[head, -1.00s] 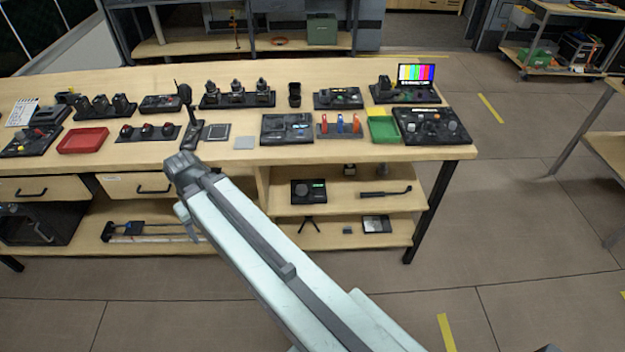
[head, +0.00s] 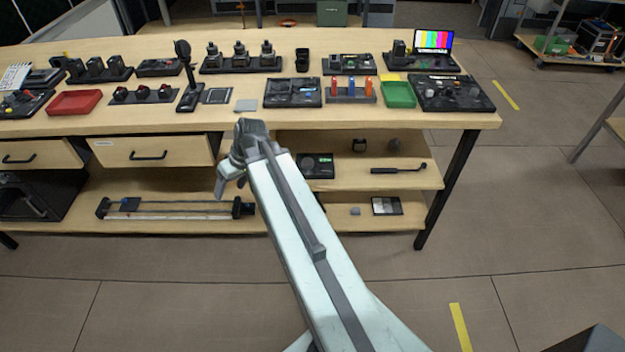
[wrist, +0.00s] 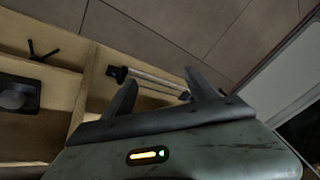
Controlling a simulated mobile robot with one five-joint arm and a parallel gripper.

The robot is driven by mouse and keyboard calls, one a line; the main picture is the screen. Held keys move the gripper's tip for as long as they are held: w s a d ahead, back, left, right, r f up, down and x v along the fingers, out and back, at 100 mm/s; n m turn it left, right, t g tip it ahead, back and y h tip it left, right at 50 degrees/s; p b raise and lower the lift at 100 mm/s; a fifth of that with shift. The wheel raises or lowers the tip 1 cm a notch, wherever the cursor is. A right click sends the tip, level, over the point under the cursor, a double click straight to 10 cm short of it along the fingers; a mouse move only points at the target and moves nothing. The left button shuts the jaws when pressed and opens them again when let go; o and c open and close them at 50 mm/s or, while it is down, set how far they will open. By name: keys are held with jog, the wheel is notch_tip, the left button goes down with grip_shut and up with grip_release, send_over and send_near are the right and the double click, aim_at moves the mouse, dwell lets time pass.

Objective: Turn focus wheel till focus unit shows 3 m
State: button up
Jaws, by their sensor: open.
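A black unit with a round dark wheel and a small green display (head: 317,166) stands on the upper open shelf under the bench; it looks like the focus unit. Its reading is too small to make out. A dark box with a round part, apparently the same unit, shows at the left edge of the wrist view (wrist: 18,97). My gripper (head: 228,182) is in front of the bench, left of the unit and apart from it. In the wrist view its two fingers (wrist: 165,90) are spread with nothing between them.
The bench top (head: 150,118) carries several control panels, a red tray (head: 74,102) and a green tray (head: 398,95). A black-handled rod (head: 398,169) lies right of the unit. A long slider rail (head: 175,209) lies on the lower shelf. The floor in front is clear.

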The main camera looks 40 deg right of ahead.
jog(key=w+d+f+t+b, duration=0.3)
jog(key=d+f+b, duration=0.5)
jog(key=d+f, duration=0.15)
jog(key=m+t+h+b, duration=0.1)
jog(key=t+h+b, duration=0.2)
jog(key=t+b, duration=0.8)
send_near(308, 162)
jog(key=w+r+g+b, duration=0.1)
jog(key=g+b, duration=0.1)
jog(key=w+r+g+b, duration=0.1)
jog(key=g+b, duration=0.1)
jog(key=shift+w+a+r, duration=0.1)
jog(key=shift+d+r, duration=0.2)
jog(key=shift+d, duration=0.1)
jog(key=shift+r, duration=0.1)
jog(key=b+x, duration=0.2)
jog(key=x, duration=0.5)
jog(key=shift+b, duration=0.35)
jog(key=shift+w, duration=0.3)
jog(key=c, duration=1.4)
jog(key=shift+o, duration=0.2)
jog(key=m+h, duration=0.1)
jog(key=a+m+h, duration=0.1)
jog(key=shift+s+h, duration=0.15)
jog(key=shift+h, duration=0.25)
jog(key=m+g+h, duration=0.1)
jog(key=m+h, duration=0.2)
jog(key=shift+d, duration=0.1)
jog(key=shift+c, duration=0.2)
